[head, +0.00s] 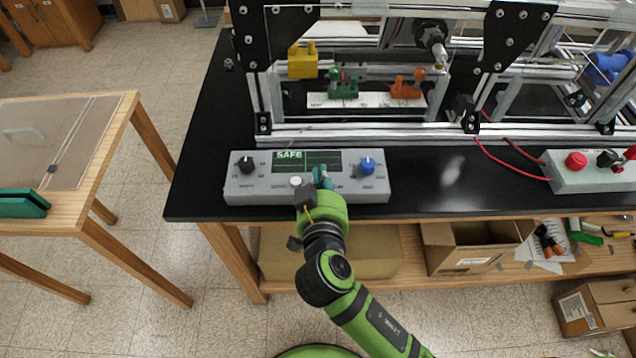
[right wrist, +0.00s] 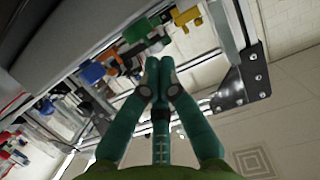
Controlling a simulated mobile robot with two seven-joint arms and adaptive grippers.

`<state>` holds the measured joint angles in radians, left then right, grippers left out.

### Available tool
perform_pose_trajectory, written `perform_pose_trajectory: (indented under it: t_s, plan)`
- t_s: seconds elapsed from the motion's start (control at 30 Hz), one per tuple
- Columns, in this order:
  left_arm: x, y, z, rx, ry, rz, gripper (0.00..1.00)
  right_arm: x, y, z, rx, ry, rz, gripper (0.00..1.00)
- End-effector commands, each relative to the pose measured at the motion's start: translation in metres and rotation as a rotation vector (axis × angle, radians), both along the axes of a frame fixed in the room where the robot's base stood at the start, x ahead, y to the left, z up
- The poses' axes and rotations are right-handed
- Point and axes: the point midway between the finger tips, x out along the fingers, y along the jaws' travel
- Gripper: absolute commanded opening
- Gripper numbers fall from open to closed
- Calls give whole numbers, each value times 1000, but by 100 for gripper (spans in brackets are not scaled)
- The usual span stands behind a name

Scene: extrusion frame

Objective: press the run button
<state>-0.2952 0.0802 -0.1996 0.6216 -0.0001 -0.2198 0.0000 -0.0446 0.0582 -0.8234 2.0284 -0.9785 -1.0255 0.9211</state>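The grey control box (head: 240,188) lies at the front edge of the black bench. Its screen (head: 306,161) reads SAFE. A black knob (head: 246,165) is on its left and a blue knob (head: 367,165) on its right. A white round button (head: 295,181) sits below the screen. My right gripper (head: 322,176) is over the box front, just right of the white button. Its teal fingers are drawn together and empty in the right wrist view (right wrist: 155,78). The gripper hides part of the panel; I cannot read which button is marked run or tell whether the fingertips touch the panel.
An aluminium extrusion frame (head: 350,134) stands behind the box. A second box (head: 590,180) with a red button (head: 576,160) and red cables is at the right. A wooden table (head: 70,218) stands at the left. Cardboard boxes (head: 470,260) lie on the shelf below.

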Motion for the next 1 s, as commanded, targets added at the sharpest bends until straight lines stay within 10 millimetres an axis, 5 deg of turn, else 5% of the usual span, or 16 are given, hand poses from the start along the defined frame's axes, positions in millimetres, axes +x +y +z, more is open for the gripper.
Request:
perform_pose_trajectory:
  t_s: [0.03, 0.13, 0.5, 1.0]
  plan:
    - [0, 0, 18, 0, 1, 0, 56, 7, -2, 22, 4, -6, -1, 0]
    - [-8, 2, -4, 4, 12, -1, 56, -19, -1, 14, 10, -2, 4, 0]
    - [-3, 1, -23, 2, 6, -1, 56, -82, -1, 34, 6, -9, 2, 0]
    - [-3, -1, -23, -1, 4, 0, 56, -90, -2, 39, 3, -12, 1, 0]
